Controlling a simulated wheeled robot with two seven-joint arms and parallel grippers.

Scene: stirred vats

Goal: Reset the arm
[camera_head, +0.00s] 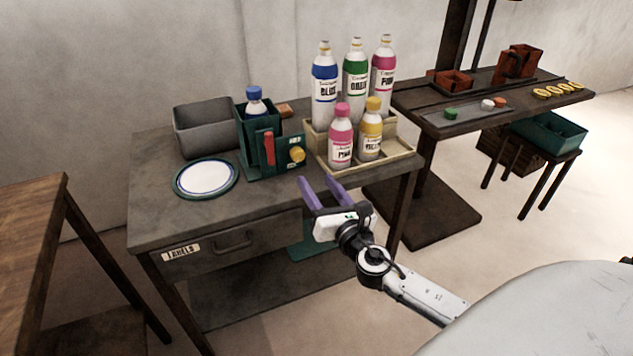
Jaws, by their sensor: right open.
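My right gripper (323,193) has purple fingers that are spread apart with nothing between them. It is in front of the grey table's front edge, below and in front of the bottle rack. My right arm (425,294) comes in from the lower right. My left gripper does not show.
The grey table (150,215) bears a plate (206,178), a grey bin (203,130), a green device (277,160) with a blue-capped bottle (256,103), and a rack (400,162) of several labelled bottles. Another table (470,122) stands right; a wooden table (30,215) stands left.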

